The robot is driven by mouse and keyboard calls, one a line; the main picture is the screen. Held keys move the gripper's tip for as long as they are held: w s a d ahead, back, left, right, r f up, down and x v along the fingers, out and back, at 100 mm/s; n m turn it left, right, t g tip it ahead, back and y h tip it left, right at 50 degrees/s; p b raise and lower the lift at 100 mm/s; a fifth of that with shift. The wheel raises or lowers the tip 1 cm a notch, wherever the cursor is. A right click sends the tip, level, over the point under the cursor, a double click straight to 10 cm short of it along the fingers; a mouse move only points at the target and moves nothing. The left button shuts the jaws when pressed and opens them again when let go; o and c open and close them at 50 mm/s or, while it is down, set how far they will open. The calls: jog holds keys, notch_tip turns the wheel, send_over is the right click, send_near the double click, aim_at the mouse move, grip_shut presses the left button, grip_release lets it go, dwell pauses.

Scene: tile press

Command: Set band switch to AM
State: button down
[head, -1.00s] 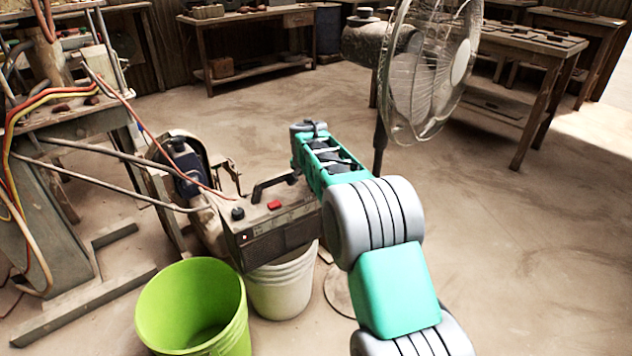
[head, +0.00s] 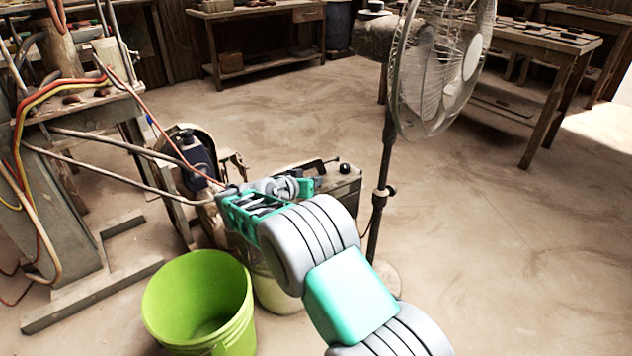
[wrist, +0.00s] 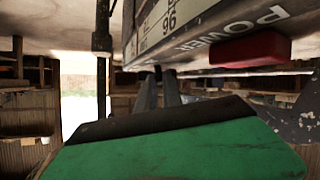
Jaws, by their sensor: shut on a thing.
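The radio (head: 338,186) is a dusty box with a dark handle and a black knob. In the head view it is partly hidden behind my arm, above and right of the pale bucket (head: 277,288). In the wrist view the radio's face (wrist: 200,22) fills the top, with dial numbers, the word POWER and a red button (wrist: 250,48). My gripper (head: 300,187) is against the radio. In the wrist view its two narrow fingers (wrist: 160,80) are close together at the radio's edge, shut on a part of it. The band switch itself cannot be made out.
A green bucket (head: 200,300) stands at the front left. A standing fan (head: 440,65) is to the right, its pole close to the radio. A machine (head: 75,190) with hoses stands at the left. Open floor (head: 520,250) lies at right.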

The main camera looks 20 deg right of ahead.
jog(key=shift+a+f+h, duration=0.1)
jog(key=shift+a+h, duration=0.05)
jog(key=shift+h, duration=0.15)
jog(key=c, duration=1.8)
grip_release()
jog(key=p+v, duration=0.2)
jog(key=v, duration=0.4)
jog(key=shift+s+a+r, duration=0.25)
jog(key=shift+s+a, duration=0.35)
